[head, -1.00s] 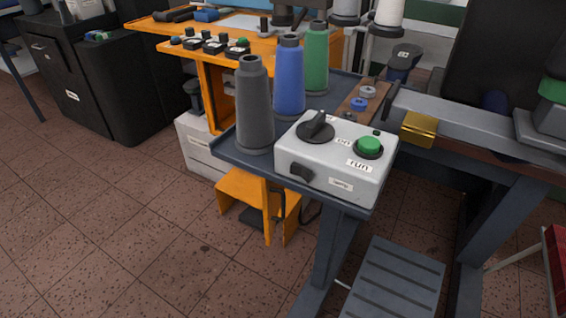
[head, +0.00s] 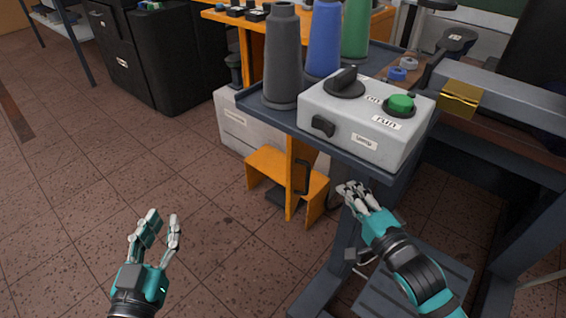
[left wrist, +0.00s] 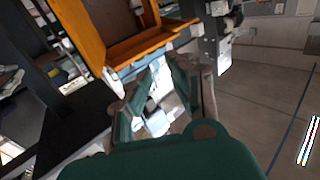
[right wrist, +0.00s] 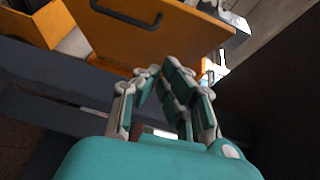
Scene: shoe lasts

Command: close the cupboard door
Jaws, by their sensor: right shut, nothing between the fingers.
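The orange cupboard door (head: 315,194) stands ajar low beneath the bench, with a dark bar handle (head: 303,177) on it. The right wrist view shows the orange panel (right wrist: 175,38) and its dark handle (right wrist: 128,14) just beyond the fingers. My right gripper (head: 358,188) is shut and empty, to the right of the door and in front of the bench leg; I cannot tell whether it touches anything. My left gripper (head: 160,220) is open and empty over the floor, left of the door. The inside of the cupboard is mostly hidden.
A dark bench (head: 352,165) carries a grey control box (head: 365,128) and grey, blue and green thread cones above the door. Its leg and a ridged footrest are near my right arm. A white box (head: 237,125) stands behind. Floor at left is clear.

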